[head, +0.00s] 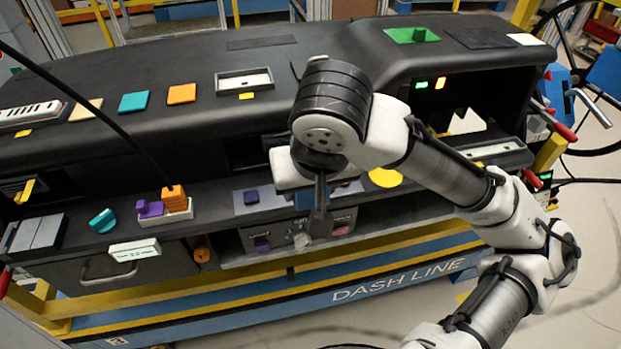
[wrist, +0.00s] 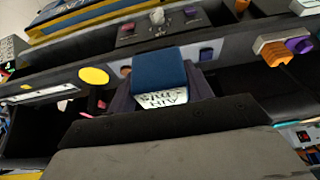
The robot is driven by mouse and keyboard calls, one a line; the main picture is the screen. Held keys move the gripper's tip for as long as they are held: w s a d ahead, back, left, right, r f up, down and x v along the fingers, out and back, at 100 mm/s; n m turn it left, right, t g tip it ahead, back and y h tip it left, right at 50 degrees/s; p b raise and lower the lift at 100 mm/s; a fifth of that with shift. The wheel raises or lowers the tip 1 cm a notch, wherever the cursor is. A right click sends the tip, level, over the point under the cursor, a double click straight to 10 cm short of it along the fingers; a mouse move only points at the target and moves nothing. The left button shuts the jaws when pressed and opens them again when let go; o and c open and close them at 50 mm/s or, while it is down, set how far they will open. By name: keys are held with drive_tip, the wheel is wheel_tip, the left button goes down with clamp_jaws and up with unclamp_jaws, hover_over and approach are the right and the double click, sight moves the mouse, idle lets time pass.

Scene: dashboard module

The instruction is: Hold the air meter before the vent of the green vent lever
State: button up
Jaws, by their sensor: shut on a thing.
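The air meter (wrist: 158,68) is a blue block with a pale display reading in letters, in the wrist view. My gripper (wrist: 162,93) is shut on it, with a dark finger on either side. In the head view my gripper (head: 320,195) points down in front of the middle of the dashboard, and it mostly hides the meter. I cannot make out a green vent lever or its vent for certain. A vent with a yellow lever (head: 25,190) is at the far left, well away from my gripper.
A control panel with knobs (head: 300,238) lies low, close to my gripper. An orange and purple block pair (head: 165,205) stands in a tray to the left. A yellow disc (head: 385,177) is beside my arm.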

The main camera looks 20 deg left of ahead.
drive_tip(key=shift+w+a+f+b, duration=0.3)
drive_tip(key=shift+w+f+b, duration=0.15)
drive_tip(key=shift+b, duration=0.1)
drive_tip(key=shift+w+a+f+b, duration=0.5)
drive_tip(key=shift+w+a+f, duration=0.3)
drive_tip(key=shift+w, duration=0.45)
drive_tip(key=shift+w+a+f+b, duration=0.55)
drive_tip(key=shift+w+a, duration=0.3)
drive_tip(key=shift+w, duration=0.4)
drive_tip(key=shift+w+a+f+b, duration=0.45)
drive_tip(key=shift+w+a+f, duration=0.35)
drive_tip(key=shift+w, duration=0.45)
drive_tip(key=shift+r, duration=0.1)
drive_tip(key=s+d+r+p, duration=0.1)
drive_tip(key=s, duration=0.1)
drive_tip(key=s+d+r+p, duration=0.1)
drive_tip(key=s+d+p, duration=0.1)
drive_tip(key=s+d+r+p, duration=0.1)
drive_tip(key=s, duration=0.1)
drive_tip(key=shift+s+d, duration=0.2)
drive_tip(key=shift+s, duration=0.15)
